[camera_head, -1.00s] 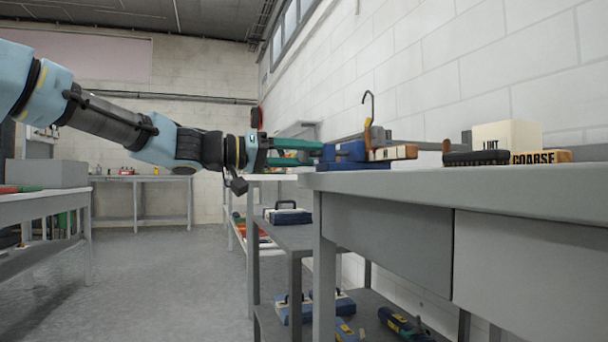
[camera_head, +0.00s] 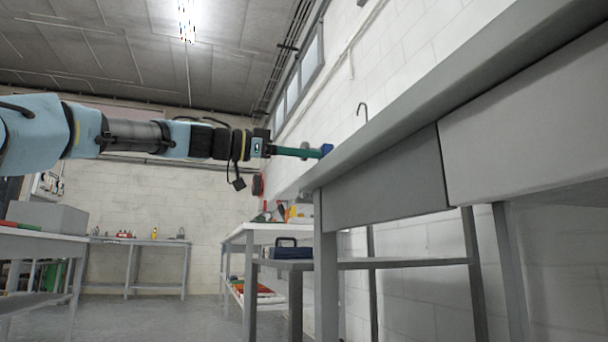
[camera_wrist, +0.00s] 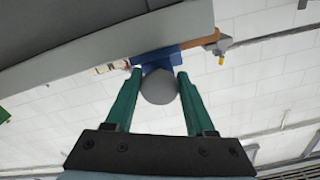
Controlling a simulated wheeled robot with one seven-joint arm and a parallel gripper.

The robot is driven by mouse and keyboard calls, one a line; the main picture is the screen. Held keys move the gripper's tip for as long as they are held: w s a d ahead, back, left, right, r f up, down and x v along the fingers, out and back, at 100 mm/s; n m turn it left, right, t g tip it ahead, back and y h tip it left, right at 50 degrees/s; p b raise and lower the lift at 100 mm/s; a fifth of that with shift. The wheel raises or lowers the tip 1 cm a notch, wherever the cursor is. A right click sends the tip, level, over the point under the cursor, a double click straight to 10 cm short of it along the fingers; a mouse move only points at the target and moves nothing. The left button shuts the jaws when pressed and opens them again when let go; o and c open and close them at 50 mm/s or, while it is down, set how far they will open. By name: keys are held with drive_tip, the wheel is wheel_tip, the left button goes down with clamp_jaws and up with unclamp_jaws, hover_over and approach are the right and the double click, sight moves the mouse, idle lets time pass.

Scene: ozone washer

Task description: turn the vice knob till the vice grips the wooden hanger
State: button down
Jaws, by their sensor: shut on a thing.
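In the wrist view, the blue vice (camera_wrist: 155,57) is beyond a round grey knob (camera_wrist: 160,87). My gripper (camera_wrist: 159,76) has its two green fingers on either side of the knob, shut on it. In the head view my gripper (camera_head: 312,152) reaches level to the vice. A brown wooden bar (camera_wrist: 200,41), which looks like the hanger, sticks out at the vice. Whether the jaws touch the wood is hidden.
The grey workbench (camera_head: 380,178) hides its top and most things on it. Open floor lies at the lower left. A white block wall is behind the bench.

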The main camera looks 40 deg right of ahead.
drive_tip(key=m+b, duration=0.1)
drive_tip(key=m, duration=0.2)
drive_tip(key=shift+m, duration=0.4)
drive_tip(key=m, duration=0.5)
drive_tip(key=shift+w+r, duration=0.1)
drive_tip(key=m, duration=0.5)
drive_tip(key=shift+d, duration=0.1)
drive_tip(key=m, duration=0.4)
drive_tip(key=shift+r, duration=0.15)
drive_tip(key=m, duration=0.4)
drive_tip(key=shift+r+p, duration=0.1)
drive_tip(key=shift+p, duration=0.25)
drive_tip(key=m+p, duration=0.2)
drive_tip(key=shift+r+m, duration=0.2)
drive_tip(key=shift+m, duration=0.2)
drive_tip(key=m+p, duration=0.2)
drive_tip(key=p, duration=0.1)
drive_tip(key=shift+r+p, duration=0.15)
drive_tip(key=shift+p, duration=0.15)
drive_tip(key=m+p, duration=0.1)
drive_tip(key=p, duration=0.3)
drive_tip(key=shift+s, duration=0.2)
drive_tip(key=shift+m+p, duration=0.5)
drive_tip(key=shift+p, duration=0.45)
